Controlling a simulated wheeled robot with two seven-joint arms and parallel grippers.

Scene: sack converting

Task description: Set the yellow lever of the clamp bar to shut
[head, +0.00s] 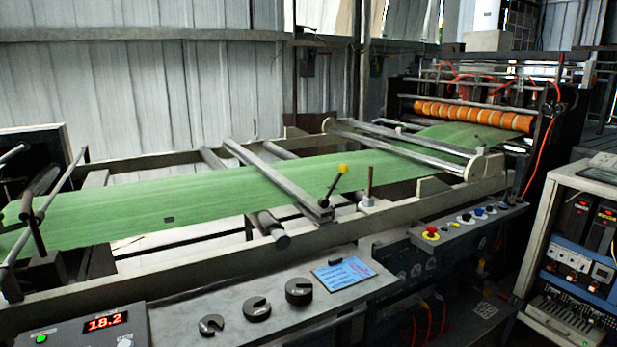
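The clamp bar (270,176) is a grey metal bar lying across the green web (160,205) in the middle of the machine. Its lever (334,184) stands at the bar's near end, a dark rod topped by a yellow knob (343,168). The lever tilts up and to the right. From this view I cannot tell whether that is its open or shut position. Neither of my grippers shows in the head view.
Dark slotted weights (299,291), a blue card (343,273) and a display box reading 18.2 (101,325) sit on the near ledge. A red knob (431,232) is on the panel to the right. An instrument rack (575,255) stands at far right.

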